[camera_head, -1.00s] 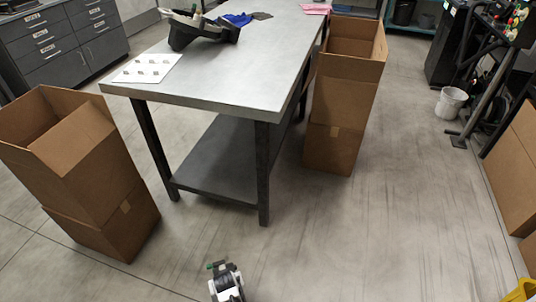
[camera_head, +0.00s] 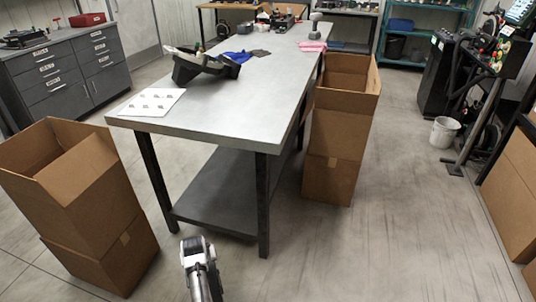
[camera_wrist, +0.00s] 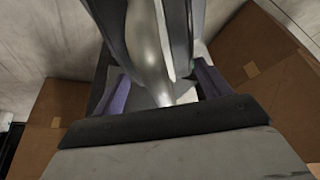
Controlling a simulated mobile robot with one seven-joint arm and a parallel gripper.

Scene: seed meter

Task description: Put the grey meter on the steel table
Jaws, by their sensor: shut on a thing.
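The grey meter (camera_wrist: 150,45) is a silver-grey and dark piece that fills the upper middle of the wrist view. My gripper (camera_wrist: 163,88) is shut on it, with purple pads on both sides; its far end is out of that view. In the head view my gripper (camera_head: 194,250) is low in front of the steel table (camera_head: 225,115), below the height of its top. The meter is hard to make out there. The steel table has a bare grey top at its near end and a lower shelf.
A black tray-like part (camera_head: 207,67), a white card with small parts (camera_head: 151,103), a blue cloth (camera_head: 238,57) and a pink cloth (camera_head: 312,46) lie on the table. Tall cardboard boxes stand left (camera_head: 85,205) and right (camera_head: 340,120) of it. The near tabletop's centre and right are clear.

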